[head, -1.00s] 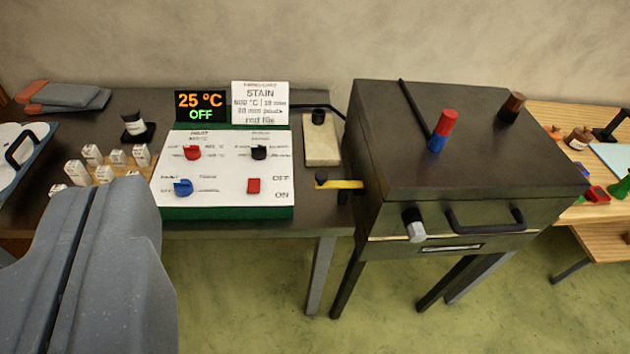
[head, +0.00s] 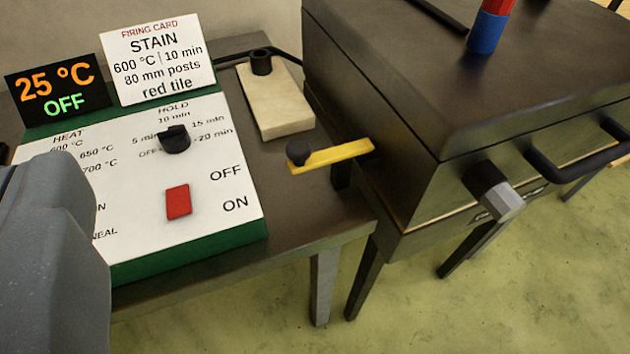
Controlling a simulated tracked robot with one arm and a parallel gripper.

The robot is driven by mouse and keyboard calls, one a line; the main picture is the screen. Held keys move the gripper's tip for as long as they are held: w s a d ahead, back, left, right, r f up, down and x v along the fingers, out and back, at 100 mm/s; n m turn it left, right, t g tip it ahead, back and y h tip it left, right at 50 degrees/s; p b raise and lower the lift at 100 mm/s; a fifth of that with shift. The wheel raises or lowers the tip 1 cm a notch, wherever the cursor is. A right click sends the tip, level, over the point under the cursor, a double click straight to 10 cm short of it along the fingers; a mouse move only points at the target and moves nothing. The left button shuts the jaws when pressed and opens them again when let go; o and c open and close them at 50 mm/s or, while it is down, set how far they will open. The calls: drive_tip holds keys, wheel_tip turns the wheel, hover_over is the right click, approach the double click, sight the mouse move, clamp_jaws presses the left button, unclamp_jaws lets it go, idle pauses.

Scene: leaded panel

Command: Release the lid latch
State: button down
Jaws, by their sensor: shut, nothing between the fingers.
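The kiln (head: 400,75) is a dark metal box with a flat lid, at the upper right. A black knob with a pale grey faceted end (head: 497,192) sticks out of its front by the lid seam; it looks like the lid latch. A black bar handle (head: 575,165) is to its right. A yellow lever (head: 335,155) with a dark knob comes out of the kiln's left side. My gripper (head: 55,175) is the grey shape at the left edge, partly cut off. It is shut and empty, in front of the control panel and well left of the latch, apart from it.
The white control panel (head: 235,200) has a black dial (head: 173,138) and a red switch (head: 178,202). Its display (head: 58,90) reads 25 °C OFF. A firing card (head: 158,55) stands behind. A pale block (head: 275,105) lies beside the kiln. Green floor (head: 430,310) is open in front.

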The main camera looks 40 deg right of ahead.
sight(300, 159)
drive_tip(key=d+f+h, duration=0.1)
drive_tip(key=d+f, duration=0.2)
drive_tip(key=f, duration=0.3)
drive_tip(key=d+f+m+h+p, duration=0.1)
drive_tip(key=d+f+h, duration=0.1)
drive_tip(key=f, duration=0.4)
drive_tip(key=d+f+m+g+h, duration=0.1)
drive_tip(key=d+f, duration=0.3)
drive_tip(key=f, duration=0.3)
drive_tip(key=shift+d+p, duration=0.35)
drive_tip(key=shift+d, duration=0.05)
drive_tip(key=x, duration=1.3)
drive_tip(key=shift+w+d+f, duration=0.1)
drive_tip(key=shift+w+d, duration=0.1)
drive_tip(key=shift+d, duration=0.1)
drive_tip(key=shift+w, duration=0.1)
